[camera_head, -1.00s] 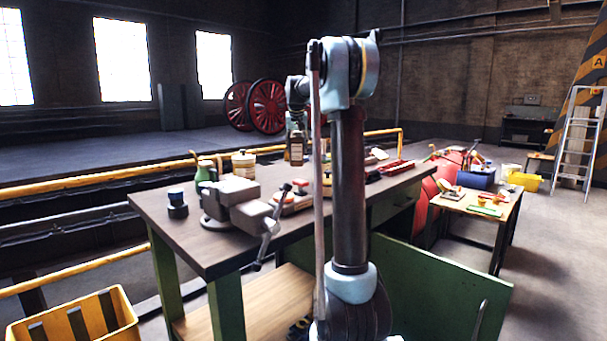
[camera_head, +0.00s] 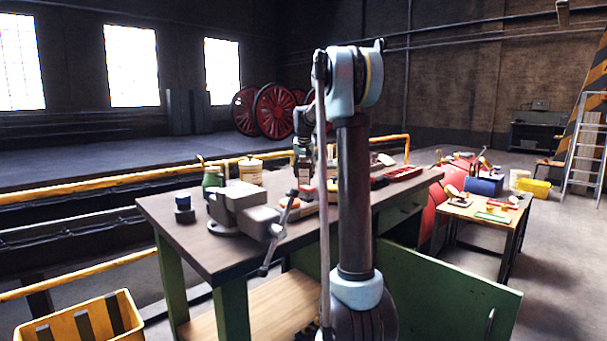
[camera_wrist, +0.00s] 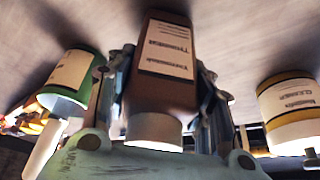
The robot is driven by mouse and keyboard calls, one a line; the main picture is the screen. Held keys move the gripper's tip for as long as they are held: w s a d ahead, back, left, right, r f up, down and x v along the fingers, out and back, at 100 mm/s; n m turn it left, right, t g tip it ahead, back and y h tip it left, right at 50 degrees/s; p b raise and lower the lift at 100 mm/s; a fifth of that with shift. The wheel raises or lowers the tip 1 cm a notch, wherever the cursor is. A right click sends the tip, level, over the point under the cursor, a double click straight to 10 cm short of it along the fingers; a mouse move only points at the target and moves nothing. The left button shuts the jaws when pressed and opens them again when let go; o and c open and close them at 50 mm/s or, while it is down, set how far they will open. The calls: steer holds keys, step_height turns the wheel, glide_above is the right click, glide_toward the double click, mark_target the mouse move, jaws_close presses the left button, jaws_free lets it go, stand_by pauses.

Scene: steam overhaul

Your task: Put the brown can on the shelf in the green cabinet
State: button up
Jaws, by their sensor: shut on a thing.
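The brown can (camera_wrist: 165,80), with a white label and a pale cap, is upright between the fingers of my gripper (camera_wrist: 168,95). The fingers are shut on its sides. In the head view my gripper (camera_head: 303,165) is low over the far side of the workbench, and it mostly hides the can there. The can's far end is close to the bench top; I cannot tell whether it touches. The green cabinet under the bench shows a wooden shelf (camera_head: 262,303) and a green panel (camera_head: 440,292), apparently its open door.
A green can (camera_wrist: 72,80) and a cream can with a yellow band (camera_wrist: 290,108) stand either side of the held can. A yellow bin (camera_head: 80,320) is at lower left.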

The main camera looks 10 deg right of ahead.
steer(key=o, duration=1.4)
